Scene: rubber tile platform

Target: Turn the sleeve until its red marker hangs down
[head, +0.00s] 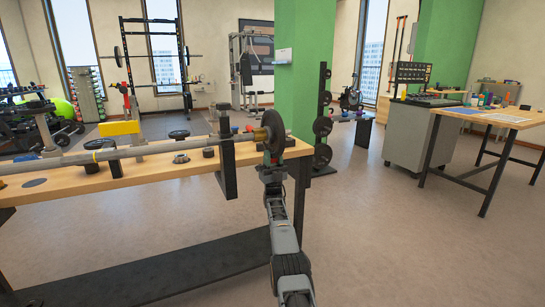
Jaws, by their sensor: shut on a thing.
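A long grey bar (60,163) lies across the wooden bench and passes through a black upright stand (228,165). The sleeve is the bar's right end, with a dark round disc (273,130) at its tip, beyond the stand. My gripper (271,159) reaches up from below at the lower edge of this disc and is shut on the sleeve end. Its fingertips are small and partly hidden by my own arm. I cannot make out the red marker clearly, so I cannot tell which way it points.
The wooden bench (150,175) has a dark lower shelf (160,265). A second table (480,118) and a grey cabinet (415,133) stand at right. The floor between is open.

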